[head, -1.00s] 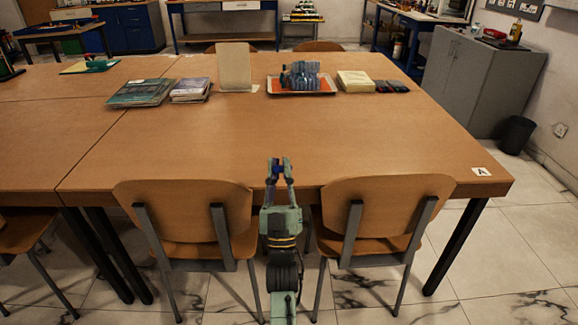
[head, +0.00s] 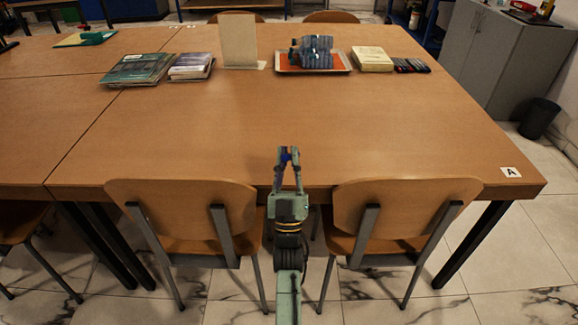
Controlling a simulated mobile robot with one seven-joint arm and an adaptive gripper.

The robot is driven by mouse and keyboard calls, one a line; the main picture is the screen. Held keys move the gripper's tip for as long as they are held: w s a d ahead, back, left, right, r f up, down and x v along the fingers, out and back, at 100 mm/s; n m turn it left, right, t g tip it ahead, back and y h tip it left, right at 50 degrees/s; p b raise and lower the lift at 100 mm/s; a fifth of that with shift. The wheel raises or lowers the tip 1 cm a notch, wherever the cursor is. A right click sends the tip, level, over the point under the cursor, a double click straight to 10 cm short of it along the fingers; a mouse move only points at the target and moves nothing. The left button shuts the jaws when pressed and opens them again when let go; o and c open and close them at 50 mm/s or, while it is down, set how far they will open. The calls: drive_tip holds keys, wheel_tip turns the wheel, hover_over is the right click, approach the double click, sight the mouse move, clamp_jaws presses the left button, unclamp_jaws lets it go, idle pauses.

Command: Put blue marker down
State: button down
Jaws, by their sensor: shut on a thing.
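My gripper (head: 288,158) is over the near edge of the wooden table (head: 330,120), between two chairs. It is shut on a small blue thing, likely the blue marker (head: 285,158), of which only a little shows between the fingers. The rest of the marker is hidden, and I cannot tell whether it touches the table. The tabletop just beyond the gripper is bare.
At the table's back stand stacked books (head: 140,69), an upright beige board (head: 238,41), an orange tray (head: 340,68) with bluish items, a cream stack (head: 371,59) and dark small items (head: 411,65). Chairs (head: 180,215) (head: 405,215) flank my arm. The table's middle is clear.

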drive_tip(key=shift+f, duration=1.8)
drive_tip(key=shift+f, duration=0.2)
drive_tip(key=c, duration=1.6)
unclamp_jaws()
drive_tip(key=shift+r, duration=0.1)
